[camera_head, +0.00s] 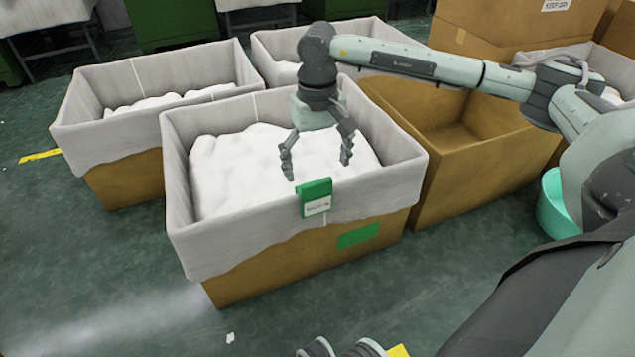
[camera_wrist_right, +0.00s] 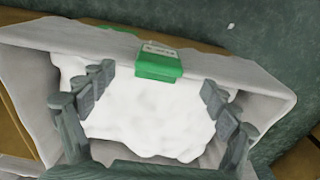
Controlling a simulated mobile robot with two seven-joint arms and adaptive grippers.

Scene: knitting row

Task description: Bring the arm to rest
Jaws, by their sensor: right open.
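My right arm reaches in from the right of the head view. My right gripper (camera_head: 317,168) hangs over the front carton (camera_head: 245,248), fingers pointing down and spread apart with nothing between them. The carton has a grey liner folded over its rim and is filled with white material (camera_head: 235,165). A green tag with a white label (camera_head: 315,198) sits on the carton's near rim, just in front of the fingers. In the right wrist view the tag (camera_wrist_right: 158,62) shows beyond the two fingers, over the white fill (camera_wrist_right: 150,115).
Another lined carton with white fill (camera_head: 125,180) stands at the left, and one more (camera_head: 270,45) behind. An open brown box (camera_head: 480,160) is at the right, under my forearm. A teal bin (camera_head: 552,208) stands further right. Green floor (camera_head: 120,270) is mostly clear at the lower left.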

